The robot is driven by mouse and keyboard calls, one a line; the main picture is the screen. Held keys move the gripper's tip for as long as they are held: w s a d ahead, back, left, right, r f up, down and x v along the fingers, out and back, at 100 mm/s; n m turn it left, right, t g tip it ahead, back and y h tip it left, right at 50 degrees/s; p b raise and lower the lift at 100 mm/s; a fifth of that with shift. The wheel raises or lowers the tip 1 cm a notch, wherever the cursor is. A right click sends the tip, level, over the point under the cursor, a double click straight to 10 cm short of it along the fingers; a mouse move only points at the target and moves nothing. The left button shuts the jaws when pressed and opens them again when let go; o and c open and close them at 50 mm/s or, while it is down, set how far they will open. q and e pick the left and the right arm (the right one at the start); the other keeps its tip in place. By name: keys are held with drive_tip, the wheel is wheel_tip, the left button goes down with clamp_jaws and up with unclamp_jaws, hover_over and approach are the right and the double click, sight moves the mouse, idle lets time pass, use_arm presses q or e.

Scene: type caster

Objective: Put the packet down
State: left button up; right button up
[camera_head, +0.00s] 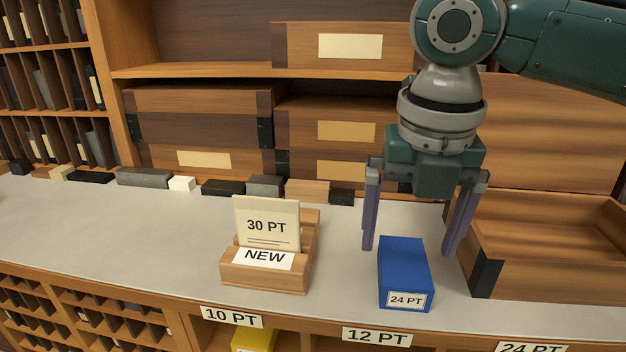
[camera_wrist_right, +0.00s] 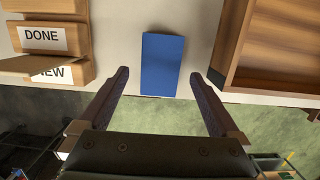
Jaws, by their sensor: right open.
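The packet (camera_head: 405,265) is a blue block with a white "24 PT" label on its front end. It rests on the grey counter top (camera_head: 345,270), close to the front edge. My right gripper (camera_head: 410,248) is open above and just behind the packet, its purple fingers spread wider than the packet. In the right wrist view the packet (camera_wrist_right: 162,64) lies ahead, between the lines of the two fingers (camera_wrist_right: 160,77), with a gap on each side. My left gripper is in neither view.
A wooden card holder (camera_head: 262,277) with a "30 PT" card (camera_head: 267,224) stands left of the packet. An open wooden drawer (camera_head: 545,275) sits at the right. Several small blocks line the back. Labelled compartments, one holding a yellow packet (camera_head: 254,340), lie below the counter edge.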

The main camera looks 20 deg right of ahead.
sight(404, 271)
wheel_tip(404, 271, up, 7)
drive_tip(key=s+a+f+m+t+y, duration=0.1)
drive_tip(key=s+a+f+m+y, duration=0.2)
drive_tip(key=s+a+f+m, duration=0.75)
drive_tip(key=s+d+f+m+h, duration=0.1)
drive_tip(key=s+m, duration=0.3)
drive_tip(key=m, duration=0.4)
drive_tip(key=s+d+f+m+t, duration=0.1)
drive_tip(key=s+d+f+m, duration=0.2)
drive_tip(key=m, duration=0.6)
drive_tip(key=shift+s+d+h+b, duration=0.35)
drive_tip(key=shift+s+d+h, duration=0.05)
drive_tip(key=shift+s+d, duration=0.4)
drive_tip(key=shift+r, duration=0.1)
